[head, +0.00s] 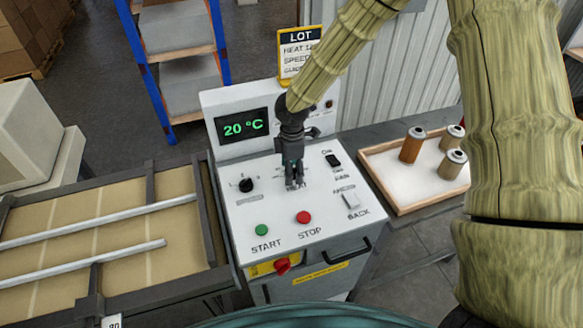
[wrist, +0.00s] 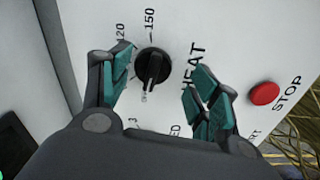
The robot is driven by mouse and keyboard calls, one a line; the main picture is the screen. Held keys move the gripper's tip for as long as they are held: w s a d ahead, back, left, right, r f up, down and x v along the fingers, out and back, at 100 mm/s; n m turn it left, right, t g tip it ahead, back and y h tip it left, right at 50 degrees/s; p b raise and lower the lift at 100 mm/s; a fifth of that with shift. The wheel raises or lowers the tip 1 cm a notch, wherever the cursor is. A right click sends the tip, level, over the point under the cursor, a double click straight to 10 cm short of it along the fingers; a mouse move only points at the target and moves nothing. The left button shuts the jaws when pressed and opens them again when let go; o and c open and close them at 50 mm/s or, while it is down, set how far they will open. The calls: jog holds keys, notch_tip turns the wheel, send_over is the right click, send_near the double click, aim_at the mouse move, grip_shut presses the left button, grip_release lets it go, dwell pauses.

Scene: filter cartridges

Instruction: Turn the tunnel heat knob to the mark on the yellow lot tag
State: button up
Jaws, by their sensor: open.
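The heat knob (wrist: 153,67) is black and round with a raised ridge, beside the word HEAT and the scale marks 120 and 150 in the wrist view. I cannot tell for certain which mark its ridge points to. My gripper (wrist: 162,78) is open, with one finger on each side of the knob and gaps showing. In the head view my gripper (head: 293,180) is low over the panel and hides most of this knob. The yellow lot tag (head: 287,68) stands behind the panel; my arm covers the ends of its HEAT, SPEED and GUIDE lines, so the heat value is not fully readable.
The panel's display (head: 242,126) reads 20 °C. Another black knob (head: 246,184), a green START button (head: 261,230), a red STOP button (head: 303,217) and two switches surround my gripper. A conveyor (head: 110,225) lies left; a tray (head: 408,207) with cartridges stands right.

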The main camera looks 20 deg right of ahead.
jog(key=shift+w+f, duration=0.6)
jog(key=shift+w, duration=0.2)
jog(key=shift+c, duration=1.3)
jog(key=shift+s+r, duration=0.25)
jog(key=shift+s, duration=0.1)
jog(key=c, duration=0.7)
jog(key=shift+c, duration=0.2)
